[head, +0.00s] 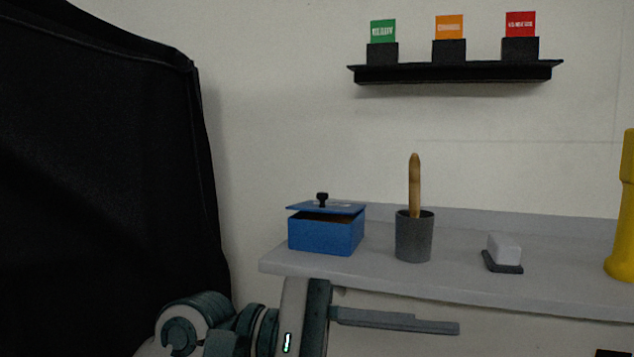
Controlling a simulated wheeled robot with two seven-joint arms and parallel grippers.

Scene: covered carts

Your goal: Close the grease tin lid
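The grease tin appears to be the blue box (322,237) at the left end of the grey shelf. Its blue lid (336,208) with a black knob (322,199) sits partly raised, and a dark gap shows between the lid and the box's front rim. My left gripper (454,327) is below the shelf's front edge, apart from the tin, its long grey fingers pointing right. They are seen side-on, so whether they are parted is unclear. My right gripper is not in view.
A grey cup (414,238) holding a wooden-handled tool (415,186) stands right of the tin. Further right are a white block on a dark base (503,252) and a yellow object (624,220). A black cover (100,170) fills the left. A wall ledge (455,72) holds three coloured signs.

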